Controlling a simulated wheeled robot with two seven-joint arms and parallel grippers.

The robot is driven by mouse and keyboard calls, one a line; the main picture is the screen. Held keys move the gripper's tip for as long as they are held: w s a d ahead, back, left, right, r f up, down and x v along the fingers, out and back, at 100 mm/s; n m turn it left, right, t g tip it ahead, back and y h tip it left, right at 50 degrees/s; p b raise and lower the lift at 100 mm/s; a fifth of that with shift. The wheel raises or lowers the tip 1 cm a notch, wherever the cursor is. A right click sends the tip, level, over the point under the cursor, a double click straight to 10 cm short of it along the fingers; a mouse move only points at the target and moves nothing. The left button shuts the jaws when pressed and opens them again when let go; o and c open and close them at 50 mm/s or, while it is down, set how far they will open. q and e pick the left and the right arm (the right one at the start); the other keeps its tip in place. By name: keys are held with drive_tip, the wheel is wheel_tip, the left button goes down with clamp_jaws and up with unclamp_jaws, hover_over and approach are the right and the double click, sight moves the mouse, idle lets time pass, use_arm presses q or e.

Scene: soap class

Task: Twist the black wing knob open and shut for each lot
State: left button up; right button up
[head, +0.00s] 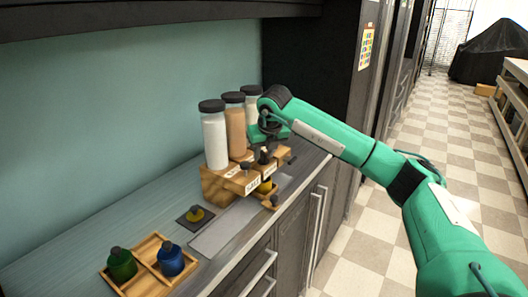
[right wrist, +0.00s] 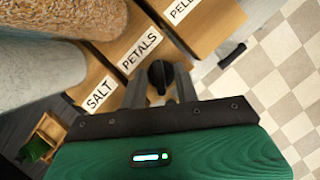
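A wooden dispenser (head: 215,186) holds three dark-capped jars: white (head: 214,140), tan (head: 235,125) and a pale one (head: 252,103). In the right wrist view its fronts read SALT (right wrist: 99,94), PETALS (right wrist: 139,52) and a partly cut-off PELL (right wrist: 183,10). A black wing knob (right wrist: 160,76) sits by the PETALS front. My right gripper (right wrist: 160,90) points at this knob, its fingers apart on either side; contact cannot be told. In the head view the right gripper (head: 263,152) is at the dispenser's front. A yellow container (head: 265,186) is partly hidden below the dispenser. My left gripper is out of view.
A wooden tray (head: 147,283) holds a green bottle (head: 121,264) and a blue bottle (head: 170,260). A grey strip (head: 222,231) lies bare before the dispenser. The wall closes off the back.

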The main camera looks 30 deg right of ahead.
clamp_jaws()
